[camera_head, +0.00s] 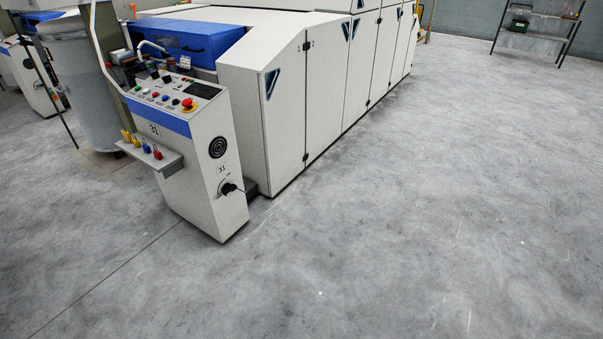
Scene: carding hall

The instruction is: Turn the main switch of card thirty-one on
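The control cabinet of card thirty-one (210,145) stands left of the middle, with "31" on its front and side. The main switch (228,188) is a black rotary knob low on the cabinet's right side, below a "31" label and a round vent. Its small markings are too fine to read, so I cannot tell its position. A red mushroom button on yellow (189,104) sits on the top panel among several small buttons. My gripper is not in view.
A small shelf (165,165) with several coloured items juts from the cabinet's front. The long white card machine (275,110) runs back behind the cabinet. A grey can (80,95) stands at left. A rack (540,38) stands far right. Open concrete floor (420,220) fills the right and foreground.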

